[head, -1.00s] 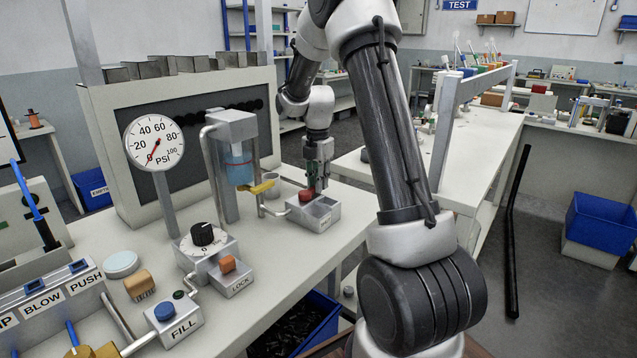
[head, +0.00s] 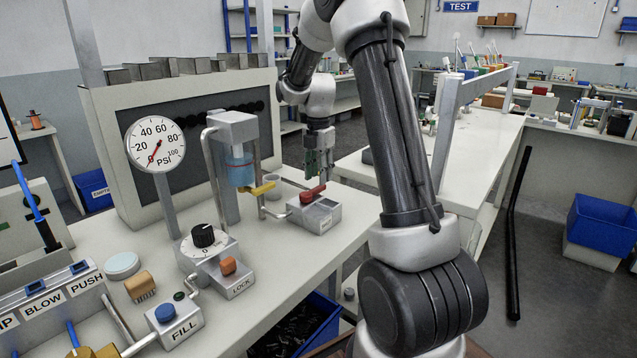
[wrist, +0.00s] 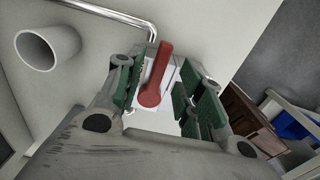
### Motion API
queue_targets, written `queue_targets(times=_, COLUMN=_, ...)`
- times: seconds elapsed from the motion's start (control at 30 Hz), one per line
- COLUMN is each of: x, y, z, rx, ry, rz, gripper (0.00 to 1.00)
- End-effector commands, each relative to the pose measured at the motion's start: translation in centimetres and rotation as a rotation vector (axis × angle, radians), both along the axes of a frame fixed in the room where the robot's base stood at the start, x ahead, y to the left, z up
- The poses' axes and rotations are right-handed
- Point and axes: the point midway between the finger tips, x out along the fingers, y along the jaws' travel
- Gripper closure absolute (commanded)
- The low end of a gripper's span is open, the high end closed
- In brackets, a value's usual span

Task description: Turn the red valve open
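The red valve handle (head: 313,193) sits on top of a small labelled metal box (head: 322,217) at the right end of the bench. In the wrist view the red handle (wrist: 159,72) lies between my fingers, with space on both sides. My gripper (head: 318,172) is above the valve, pointing down. It is open and its green finger pads (wrist: 160,92) do not touch the handle in the wrist view. The box's top shows pale beneath the handle. A thin metal pipe (wrist: 110,12) runs to the box.
A cup (head: 272,183), a yellow lever (head: 258,188) and a clear vessel (head: 238,166) stand left of the valve. The pressure gauge (head: 155,145) reads near 0. A LOCK box (head: 238,281) and a FILL box (head: 178,325) are nearer. A blue bin (head: 318,325) is below the bench edge.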

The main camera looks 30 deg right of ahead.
Motion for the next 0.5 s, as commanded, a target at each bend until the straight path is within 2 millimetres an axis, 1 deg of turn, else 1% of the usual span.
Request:
queue_targets(times=0.03, x=0.2, y=0.0, z=1.3, rx=-0.001, ry=-0.006, rz=0.0, gripper=0.62)
queue_targets(times=0.1, x=0.1, y=0.0, z=3.0, rx=-0.001, ry=-0.005, rz=0.0, gripper=0.62)
queue_targets(times=0.23, x=0.1, y=0.0, z=5.6, rx=0.0, ry=-0.004, rz=0.0, gripper=0.62)
queue_targets(times=0.4, x=0.1, y=0.0, z=7.8, rx=0.0, ry=-0.002, rz=0.001, gripper=0.62)
queue_targets(times=0.5, x=0.0, y=0.0, z=8.3, rx=-0.001, ry=-0.001, rz=0.001, gripper=0.62)
